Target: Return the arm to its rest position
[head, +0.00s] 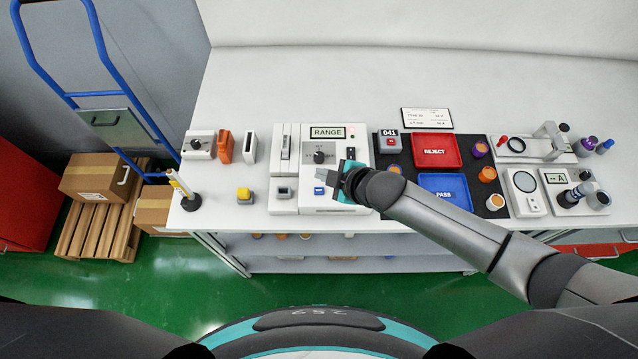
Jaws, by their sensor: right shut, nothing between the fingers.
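My right arm comes in from the lower right and reaches over the front of the white bench (300,80). My right gripper (345,172) is shut and empty. It is in front of the white instrument box marked RANGE (327,132), just below its black knob (320,155). Whether the fingertips touch the box cannot be told. My left gripper is not in view.
A red REJECT tray (436,138) and a blue PASS tray (430,181) lie on a dark mat right of the gripper. Several small devices and cylinders stand at both sides. The back of the bench is clear. Boxes (95,177) and a blue hand truck (82,94) stand left.

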